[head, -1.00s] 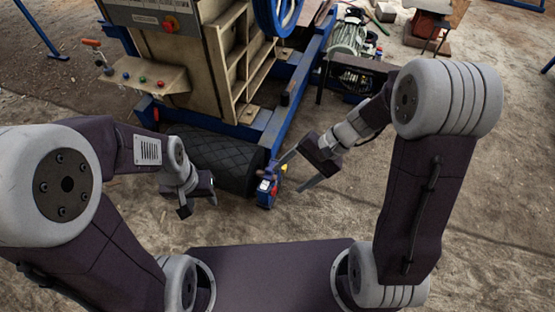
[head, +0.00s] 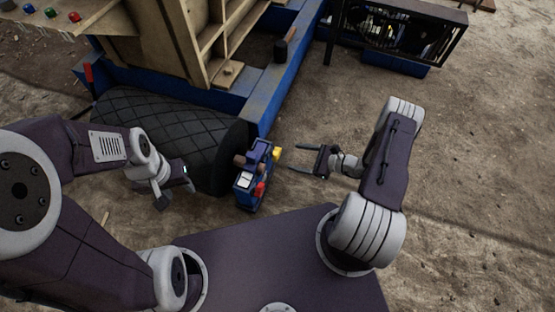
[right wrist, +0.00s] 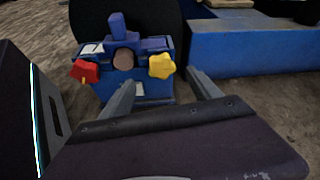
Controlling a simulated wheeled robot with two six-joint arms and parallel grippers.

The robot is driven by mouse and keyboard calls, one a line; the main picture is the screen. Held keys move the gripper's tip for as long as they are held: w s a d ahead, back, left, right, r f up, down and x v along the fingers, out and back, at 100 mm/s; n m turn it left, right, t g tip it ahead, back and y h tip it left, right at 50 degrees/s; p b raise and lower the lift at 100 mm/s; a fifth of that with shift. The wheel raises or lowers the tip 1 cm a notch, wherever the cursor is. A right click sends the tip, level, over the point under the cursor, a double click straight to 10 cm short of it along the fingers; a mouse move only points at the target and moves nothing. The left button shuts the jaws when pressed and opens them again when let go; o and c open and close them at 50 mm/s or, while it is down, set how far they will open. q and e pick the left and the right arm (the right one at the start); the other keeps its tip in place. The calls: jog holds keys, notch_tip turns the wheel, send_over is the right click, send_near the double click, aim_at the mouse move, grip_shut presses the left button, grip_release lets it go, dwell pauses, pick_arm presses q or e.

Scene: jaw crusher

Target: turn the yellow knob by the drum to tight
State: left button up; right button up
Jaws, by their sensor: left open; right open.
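The yellow knob (head: 276,153) sits on the side of a small blue unit (head: 243,193) by the right end of the black drum (head: 160,145). In the right wrist view the knob (right wrist: 162,66) is lobed and shows ahead, between the two finger lines. My right gripper (head: 293,158) is open, just right of the knob, its fingers pointing at it; they look apart from it. My left gripper (head: 177,196) is open and empty in front of the drum, left of the blue unit.
The unit also carries a red knob (right wrist: 84,72) and a brown round part (right wrist: 123,60). The blue frame beam (head: 272,100) runs behind it. A black guard (head: 405,30) stands at the back right. The ground at right is clear.

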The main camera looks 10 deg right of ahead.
aim_at(278, 154)
jog(key=b+x, duration=0.1)
jog(key=x, duration=0.1)
jog(key=b+x, duration=0.2)
jog(key=x, duration=0.1)
jog(key=b+x, duration=0.2)
jog(key=shift+w+a+f, duration=0.2)
jog(key=shift+f, duration=0.2)
jog(key=shift+w+a, duration=0.4)
jog(key=shift+a, duration=0.05)
jog(key=c, duration=1.4)
jog(key=shift+o, duration=0.2)
